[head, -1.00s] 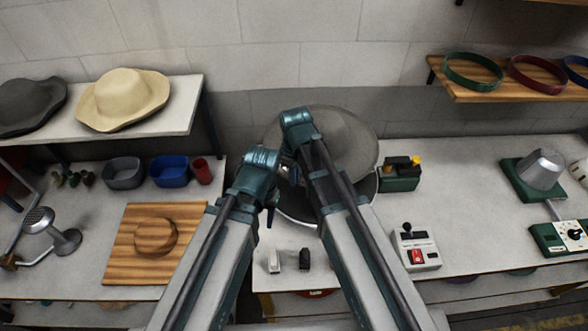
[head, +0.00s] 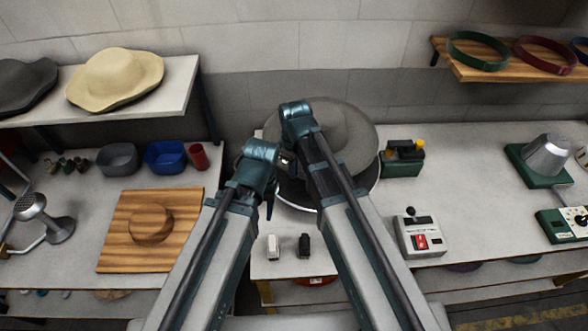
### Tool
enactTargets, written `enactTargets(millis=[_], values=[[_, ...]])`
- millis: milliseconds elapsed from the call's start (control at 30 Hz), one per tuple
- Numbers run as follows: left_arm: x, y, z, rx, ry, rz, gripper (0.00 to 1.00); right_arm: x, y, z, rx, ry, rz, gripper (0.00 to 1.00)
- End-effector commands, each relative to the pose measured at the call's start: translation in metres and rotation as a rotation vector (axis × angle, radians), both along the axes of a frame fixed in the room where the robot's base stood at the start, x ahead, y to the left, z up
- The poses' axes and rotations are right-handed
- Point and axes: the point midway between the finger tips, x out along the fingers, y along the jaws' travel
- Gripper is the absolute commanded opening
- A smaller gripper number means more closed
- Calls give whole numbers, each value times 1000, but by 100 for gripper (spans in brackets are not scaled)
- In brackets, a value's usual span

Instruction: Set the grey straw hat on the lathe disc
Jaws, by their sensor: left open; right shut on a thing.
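The grey straw hat (head: 352,138) is at the centre, above the lathe disc (head: 367,193), and hides most of it.
A green box with a yellow knob (head: 403,158) stands right of the disc. A control box with a red switch (head: 419,233) and two small blocks (head: 288,247) stand in front. A wooden board with a hat form (head: 117,237) lies left. A cream hat (head: 114,78) sits on the upper left shelf.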

Motion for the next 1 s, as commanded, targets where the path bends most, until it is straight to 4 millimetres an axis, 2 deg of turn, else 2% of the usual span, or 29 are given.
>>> enactTargets(millis=[33,1000], values=[[0,0,-8,0,0,0,50,0,0,-8,0,0,0,0],[0,0,-80,2,1,-14,50,0,0,-80,0,0,0,0]])
